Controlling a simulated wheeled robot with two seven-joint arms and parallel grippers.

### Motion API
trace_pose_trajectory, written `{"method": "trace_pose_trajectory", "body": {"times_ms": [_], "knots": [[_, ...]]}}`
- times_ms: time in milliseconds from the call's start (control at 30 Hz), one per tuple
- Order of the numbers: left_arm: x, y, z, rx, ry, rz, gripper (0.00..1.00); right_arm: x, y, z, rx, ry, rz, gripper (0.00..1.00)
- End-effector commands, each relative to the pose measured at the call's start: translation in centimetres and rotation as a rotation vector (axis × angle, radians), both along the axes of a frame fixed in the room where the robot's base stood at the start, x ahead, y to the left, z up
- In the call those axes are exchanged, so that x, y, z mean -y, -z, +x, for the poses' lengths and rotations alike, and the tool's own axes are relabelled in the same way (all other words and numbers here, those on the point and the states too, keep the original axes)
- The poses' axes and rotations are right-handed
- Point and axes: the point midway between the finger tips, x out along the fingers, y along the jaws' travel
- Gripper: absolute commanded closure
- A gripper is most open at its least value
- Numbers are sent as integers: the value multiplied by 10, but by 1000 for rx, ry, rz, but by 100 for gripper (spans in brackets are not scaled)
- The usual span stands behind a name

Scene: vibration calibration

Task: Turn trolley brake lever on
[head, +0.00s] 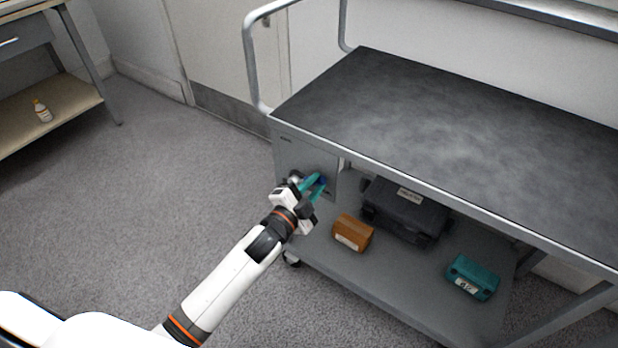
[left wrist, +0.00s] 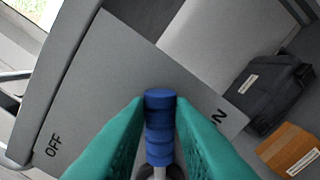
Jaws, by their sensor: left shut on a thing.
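The trolley (head: 440,130) has a dark top and a lower shelf. A grey panel (head: 300,155) sits at its left end, below the top. In the left wrist view the panel (left wrist: 110,85) carries the words OFF at lower left and ON at right. The brake lever has a ribbed blue handle (left wrist: 160,120), which lies near the ON mark. My left gripper (head: 316,186) has teal fingers, shut on the blue handle from both sides; it also shows in the left wrist view (left wrist: 160,135). The lever's pivot is hidden. My right gripper is not in view.
On the lower shelf are a brown box (head: 353,233), a black case (head: 405,208) and a teal box (head: 472,278). A push handle (head: 250,60) rises at the trolley's left end. A workbench with a bottle (head: 42,111) stands far left. Open floor lies between.

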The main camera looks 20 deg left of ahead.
Motion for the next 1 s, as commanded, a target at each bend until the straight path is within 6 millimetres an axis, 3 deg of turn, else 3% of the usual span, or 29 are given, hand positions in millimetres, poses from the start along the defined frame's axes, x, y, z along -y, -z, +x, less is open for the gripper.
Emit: {"method": "trace_pose_trajectory", "body": {"times_ms": [800, 833, 933, 1000], "knots": [[6, 10, -2, 30, 1, 115, 100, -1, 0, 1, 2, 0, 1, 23], [6, 10, -2, 30, 1, 115, 74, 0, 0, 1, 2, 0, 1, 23], [5, 10, -2, 30, 1, 113, 57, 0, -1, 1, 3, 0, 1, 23], [5, 9, -2, 30, 1, 113, 56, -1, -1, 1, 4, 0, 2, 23]]}}
